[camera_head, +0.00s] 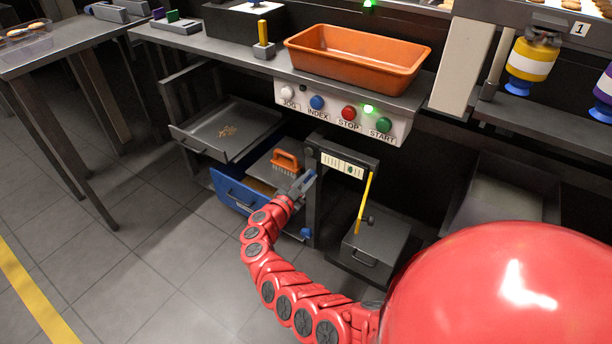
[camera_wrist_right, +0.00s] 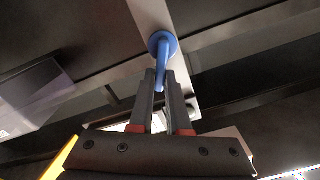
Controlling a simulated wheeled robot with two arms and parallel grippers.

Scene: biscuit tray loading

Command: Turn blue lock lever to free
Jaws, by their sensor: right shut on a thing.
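The blue lock lever (camera_wrist_right: 163,62) shows in the right wrist view, with a round blue hub on a pale grey post and an arm pointing down the picture. My right gripper (camera_wrist_right: 161,82) is shut on the end of that arm, one finger on each side. My left gripper is not in view.
A yellow stick (camera_head: 365,203) hangs right of the post, above a grey box (camera_head: 375,245). An orange bin (camera_head: 357,58) stands on the shelf above the button panel (camera_head: 332,115).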

